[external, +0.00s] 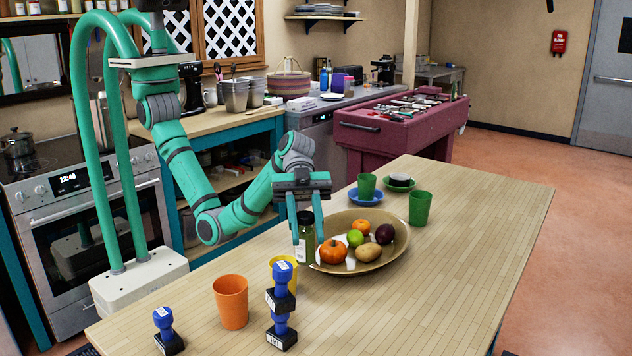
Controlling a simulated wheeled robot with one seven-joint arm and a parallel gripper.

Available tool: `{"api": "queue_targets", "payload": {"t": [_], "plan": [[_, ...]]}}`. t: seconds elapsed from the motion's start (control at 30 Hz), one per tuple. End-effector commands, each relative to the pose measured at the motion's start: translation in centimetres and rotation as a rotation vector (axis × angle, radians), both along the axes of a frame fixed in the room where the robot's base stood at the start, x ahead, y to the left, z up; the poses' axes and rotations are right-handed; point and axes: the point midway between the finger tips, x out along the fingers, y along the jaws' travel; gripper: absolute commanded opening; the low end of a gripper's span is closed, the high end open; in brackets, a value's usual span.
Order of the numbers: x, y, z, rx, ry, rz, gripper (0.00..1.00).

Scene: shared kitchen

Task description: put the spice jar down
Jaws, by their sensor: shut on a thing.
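The spice jar (305,246) is a small clear jar with green contents, a dark lid and a pale label. It is upright between the fingers of my gripper (307,238), which points down and is shut on it. The jar is at the left rim of the wide tan bowl (385,256), over the wooden table (470,240). I cannot tell whether its base touches the table or hangs just above it. The fingers partly hide the jar.
The bowl holds several fruits and vegetables. An orange cup (231,302), a yellow cup (291,268) and blue-black stamps (168,332), some stacked, stand in front. Green cups (419,208) and a blue saucer (357,198) stand behind. The table's right side is clear.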

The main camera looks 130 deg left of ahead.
Motion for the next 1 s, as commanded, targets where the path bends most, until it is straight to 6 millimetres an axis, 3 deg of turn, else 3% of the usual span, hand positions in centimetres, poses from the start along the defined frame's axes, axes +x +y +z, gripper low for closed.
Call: {"api": "queue_targets", "payload": {"t": [0.17,0.4,0.73,1.0], "plan": [[3.8,-0.7,-1.6,-0.003,0.002,-0.001,0.00],[6.9,-1.1,-5.5,-0.002,0.002,0.002,0.00],[8.5,-1.4,-7.5,0.000,0.000,0.001,0.00],[8.5,-1.4,-10.6,-0.001,0.000,0.001,0.00]]}}
